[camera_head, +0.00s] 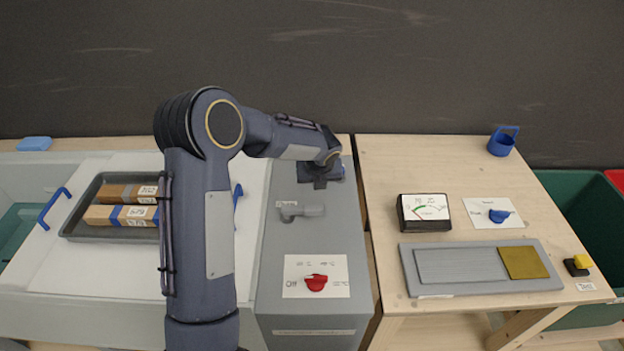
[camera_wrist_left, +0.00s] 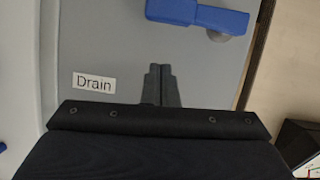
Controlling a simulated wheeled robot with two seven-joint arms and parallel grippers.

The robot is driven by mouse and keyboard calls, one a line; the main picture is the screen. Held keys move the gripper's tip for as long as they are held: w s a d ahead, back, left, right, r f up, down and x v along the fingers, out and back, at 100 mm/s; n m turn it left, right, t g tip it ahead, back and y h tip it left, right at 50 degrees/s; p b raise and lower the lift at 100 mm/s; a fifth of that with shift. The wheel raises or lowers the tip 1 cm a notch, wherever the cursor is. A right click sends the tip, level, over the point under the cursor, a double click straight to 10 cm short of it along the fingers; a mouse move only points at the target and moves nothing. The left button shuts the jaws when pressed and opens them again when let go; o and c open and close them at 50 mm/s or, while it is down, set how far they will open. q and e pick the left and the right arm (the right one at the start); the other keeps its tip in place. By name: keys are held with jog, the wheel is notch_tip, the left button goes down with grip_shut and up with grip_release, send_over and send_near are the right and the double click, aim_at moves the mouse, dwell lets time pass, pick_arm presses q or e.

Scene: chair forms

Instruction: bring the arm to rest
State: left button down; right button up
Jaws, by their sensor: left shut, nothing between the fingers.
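My left arm rises at the left of the head view and bends to the right over the grey console. My left gripper (camera_head: 320,183) hangs above the console, partly hidden by its own wrist. In the left wrist view its two fingers (camera_wrist_left: 161,84) are together with nothing between them. They point toward a blue lever (camera_wrist_left: 196,14) beyond the tips, apart from it in the picture. A label reading "Drain" (camera_wrist_left: 94,82) lies left of the fingers. My right gripper is in neither view.
The console bears a red knob (camera_head: 316,282). A dark tray (camera_head: 78,215) with labelled blocks lies left, partly behind my arm. On the wooden table (camera_head: 400,165) are a meter (camera_head: 425,212), blue knob (camera_head: 498,215), grey board (camera_head: 410,275) and blue cup-like piece (camera_head: 501,144).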

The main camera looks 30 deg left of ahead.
pick_arm(q)
jog(key=s+r+n+h, duration=0.1)
jog(key=s+r+n, duration=0.7)
jog(key=s+r, duration=0.5)
jog(key=s+d+n+t+h, duration=0.1)
jog(key=s+d+n+h, duration=0.1)
jog(key=s+n, duration=0.9)
jog(key=s+d+n+h, duration=0.3)
jog(key=s+d+n, duration=0.2)
jog(key=s+n, duration=0.6)
jog(key=shift+d+r+n+t+b, duration=0.2)
jog(key=shift+n+t+b, duration=0.15)
jog(key=shift+n, duration=0.35)
